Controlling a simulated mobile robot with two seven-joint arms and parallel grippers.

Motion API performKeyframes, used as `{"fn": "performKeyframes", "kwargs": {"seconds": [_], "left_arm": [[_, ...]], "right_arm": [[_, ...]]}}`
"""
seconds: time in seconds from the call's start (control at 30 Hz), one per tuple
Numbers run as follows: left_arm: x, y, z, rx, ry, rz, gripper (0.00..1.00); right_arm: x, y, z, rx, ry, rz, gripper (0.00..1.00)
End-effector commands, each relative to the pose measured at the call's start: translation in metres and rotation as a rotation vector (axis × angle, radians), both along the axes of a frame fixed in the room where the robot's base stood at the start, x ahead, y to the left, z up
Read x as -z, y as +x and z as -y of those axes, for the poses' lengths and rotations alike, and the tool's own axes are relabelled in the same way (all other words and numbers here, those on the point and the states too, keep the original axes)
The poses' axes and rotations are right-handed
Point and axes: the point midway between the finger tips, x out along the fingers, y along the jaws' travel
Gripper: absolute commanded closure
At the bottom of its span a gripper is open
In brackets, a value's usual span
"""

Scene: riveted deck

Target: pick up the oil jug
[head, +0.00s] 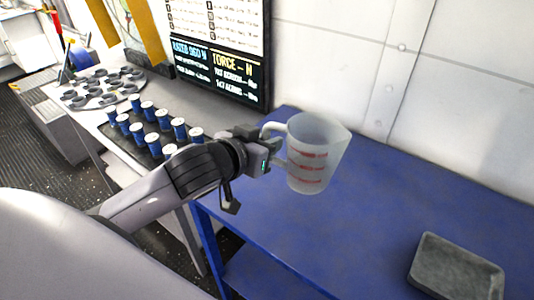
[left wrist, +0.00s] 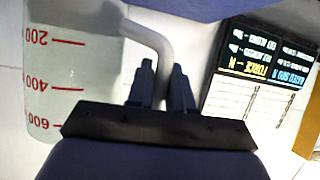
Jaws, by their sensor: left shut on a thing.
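The oil jug (head: 316,154) is a translucent measuring jug with red marks and a side handle. In the head view it is above the left part of the blue table, slightly tilted; I cannot tell for sure whether its base is clear of the top. My left gripper (head: 272,150) is shut on the jug's handle, on the jug's left side. In the left wrist view the jug (left wrist: 72,75) fills the left side, and its handle passes between the two fingers of the gripper (left wrist: 163,82). My right gripper is not in view.
The blue table (head: 390,205) has a grey tray (head: 457,266) at its front right and clear room between. Several blue cans (head: 163,120) stand on a bench at left. A dark sign board (head: 222,75) and the white riveted wall (head: 335,50) are behind.

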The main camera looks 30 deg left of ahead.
Motion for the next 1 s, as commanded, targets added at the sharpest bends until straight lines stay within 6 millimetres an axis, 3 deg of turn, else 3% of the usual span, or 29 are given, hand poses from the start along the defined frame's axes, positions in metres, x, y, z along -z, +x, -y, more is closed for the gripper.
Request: {"fn": "performKeyframes", "kwargs": {"seconds": [0.03, 0.5, 1.0], "left_arm": [[-0.011, 0.001, 0.0, 0.0, -0.004, 0.008, 1.0], [-0.072, 0.001, 0.0, 0.0, -0.004, 0.007, 1.0], [-0.107, 0.001, 0.0, 0.0, -0.003, 0.003, 1.0]], "right_arm": [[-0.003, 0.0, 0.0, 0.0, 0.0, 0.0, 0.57], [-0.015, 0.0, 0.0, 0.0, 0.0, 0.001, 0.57], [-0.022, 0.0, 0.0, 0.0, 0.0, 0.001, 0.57]]}}
